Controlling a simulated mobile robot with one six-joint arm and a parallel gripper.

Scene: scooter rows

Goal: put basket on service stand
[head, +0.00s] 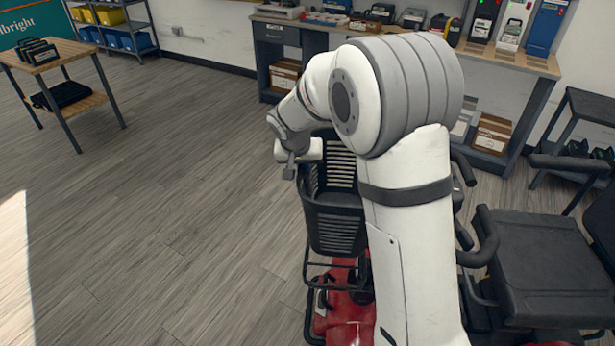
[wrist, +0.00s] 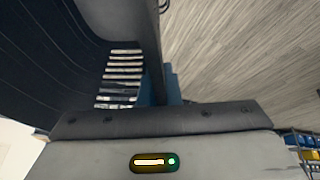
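The black slatted basket (head: 336,228) is at the front of a red scooter (head: 345,308), above a dark wire bracket. My arm hides part of it, and I cannot tell whether it rests on the bracket. My gripper (head: 290,168) is at the basket's upper left rim. In the wrist view the basket wall (wrist: 60,60) fills the left side, and bluish fingers (wrist: 160,90) sit close on both sides of its rim, apparently shut on it. A wooden-topped stand (head: 62,50) at the far left, possibly the service stand, holds a black rack on top and a dark folded item below.
A workbench (head: 530,62) with chargers and boxes runs along the back wall. A scooter seat (head: 540,260) and a dark shelf stand (head: 590,105) are at the right. Shelving with bins (head: 115,30) stands at the back left. The floor (head: 170,190) at left is clear.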

